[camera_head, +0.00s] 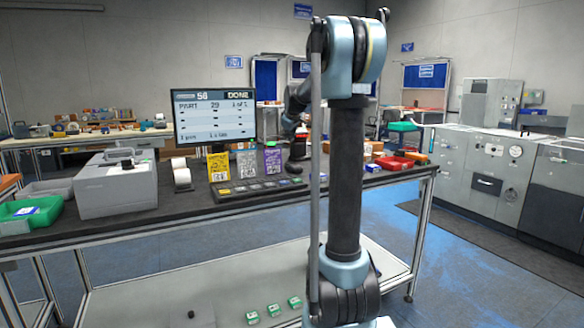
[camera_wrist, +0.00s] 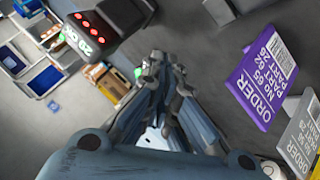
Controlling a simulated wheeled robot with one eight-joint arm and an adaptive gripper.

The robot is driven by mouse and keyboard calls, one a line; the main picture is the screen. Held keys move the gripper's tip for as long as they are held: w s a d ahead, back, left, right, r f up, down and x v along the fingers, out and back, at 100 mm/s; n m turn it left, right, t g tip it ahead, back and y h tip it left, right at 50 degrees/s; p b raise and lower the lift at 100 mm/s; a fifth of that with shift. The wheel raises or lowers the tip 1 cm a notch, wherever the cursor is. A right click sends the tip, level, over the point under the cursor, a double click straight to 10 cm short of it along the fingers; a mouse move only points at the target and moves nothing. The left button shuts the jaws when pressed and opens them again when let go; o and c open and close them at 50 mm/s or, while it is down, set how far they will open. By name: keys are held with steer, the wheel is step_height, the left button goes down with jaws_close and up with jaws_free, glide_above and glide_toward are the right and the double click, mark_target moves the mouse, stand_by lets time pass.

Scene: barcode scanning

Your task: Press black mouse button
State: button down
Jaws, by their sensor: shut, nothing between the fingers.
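My gripper (camera_wrist: 165,68) is shut and empty in the wrist view, its fingers together over the dark table. In the head view my forearm reaches over the table, and the gripper end is partly lost behind my upright arm link. I cannot make out a black mouse for certain in either view. A black device with red lights and a lit "20 OK" display (camera_wrist: 86,40) is up and left of the fingertips in the wrist view, apart from them. A monitor (camera_head: 215,115) at the back of the table reads "DONE" and "PART 29".
A purple order card (camera_wrist: 262,85) and a grey card (camera_wrist: 300,135) are right of my gripper. Yellow (camera_head: 218,165), grey and purple cards stand behind a black pad row (camera_head: 260,188). A grey machine (camera_head: 117,188) and green bin (camera_head: 30,212) are left; a red tray (camera_head: 392,163) is right.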

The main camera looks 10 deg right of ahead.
steer(key=shift+f, duration=0.1)
steer(key=shift+f, duration=4.3)
steer(key=shift+s+f, duration=0.1)
steer(key=shift+f, duration=0.25)
steer(key=shift+f, duration=0.35)
steer(key=shift+r, duration=0.8)
steer(key=shift+r, duration=0.1)
